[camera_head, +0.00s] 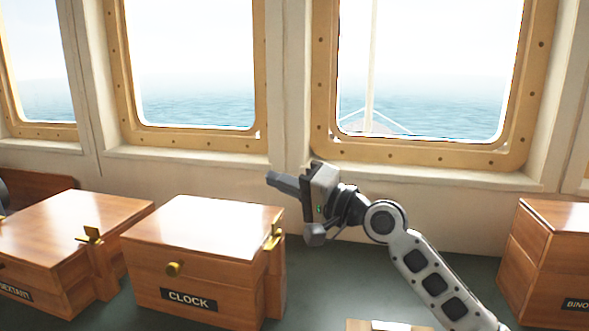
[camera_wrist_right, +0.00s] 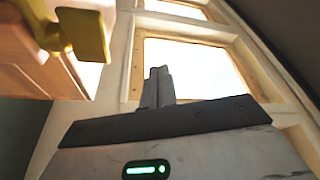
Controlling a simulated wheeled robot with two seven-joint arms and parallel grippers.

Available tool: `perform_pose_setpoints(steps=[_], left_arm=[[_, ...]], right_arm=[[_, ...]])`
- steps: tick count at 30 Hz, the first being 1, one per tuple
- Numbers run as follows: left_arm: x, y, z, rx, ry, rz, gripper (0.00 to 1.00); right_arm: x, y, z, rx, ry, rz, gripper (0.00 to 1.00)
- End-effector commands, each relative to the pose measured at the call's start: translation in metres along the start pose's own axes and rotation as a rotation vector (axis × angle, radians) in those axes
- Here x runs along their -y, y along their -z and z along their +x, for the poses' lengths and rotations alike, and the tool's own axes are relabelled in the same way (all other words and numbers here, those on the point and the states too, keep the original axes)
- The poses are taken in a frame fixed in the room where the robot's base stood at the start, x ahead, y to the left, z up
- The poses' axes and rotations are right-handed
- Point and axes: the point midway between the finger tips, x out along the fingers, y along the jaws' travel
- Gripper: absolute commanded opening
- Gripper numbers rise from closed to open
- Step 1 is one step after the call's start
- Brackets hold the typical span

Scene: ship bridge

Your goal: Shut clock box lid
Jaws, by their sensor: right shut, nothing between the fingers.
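The clock box (camera_head: 197,285) is a wooden box with a dark CLOCK label on its front, standing on the dark counter. Its lid (camera_head: 205,222) lies flat on top and looks shut. A small brass knob (camera_head: 173,268) is on the front, and a brass catch (camera_head: 273,234) is on the right side. My right gripper (camera_head: 272,180) is shut and empty, above and behind the box's right rear corner, apart from it. In the right wrist view the shut fingers (camera_wrist_right: 158,86) point toward the window, with a brass fitting (camera_wrist_right: 85,35) close at upper left. My left gripper is not in view.
A SEXTANT box (camera_head: 60,240) stands close on the left. Another labelled wooden box (camera_head: 548,260) stands at the far right. The dark counter (camera_head: 320,285) is bare just right of the clock box. The wall and window frames (camera_head: 420,155) rise behind.

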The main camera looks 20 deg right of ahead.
Motion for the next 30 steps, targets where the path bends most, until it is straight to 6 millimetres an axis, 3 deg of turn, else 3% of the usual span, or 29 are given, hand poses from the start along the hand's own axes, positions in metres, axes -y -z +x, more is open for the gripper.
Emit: perform_pose_setpoints(steps=[21, 26, 30], left_arm=[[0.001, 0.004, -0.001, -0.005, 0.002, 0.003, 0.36], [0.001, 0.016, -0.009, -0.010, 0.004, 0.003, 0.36], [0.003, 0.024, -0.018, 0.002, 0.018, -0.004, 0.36]], right_arm=[[-0.001, -0.005, 0.000, 0.000, 0.000, 0.001, 0.00], [0.015, 0.001, 0.003, 0.001, 0.001, 0.001, 0.00], [0.041, 0.011, 0.008, 0.003, 0.002, 0.001, 0.00]])
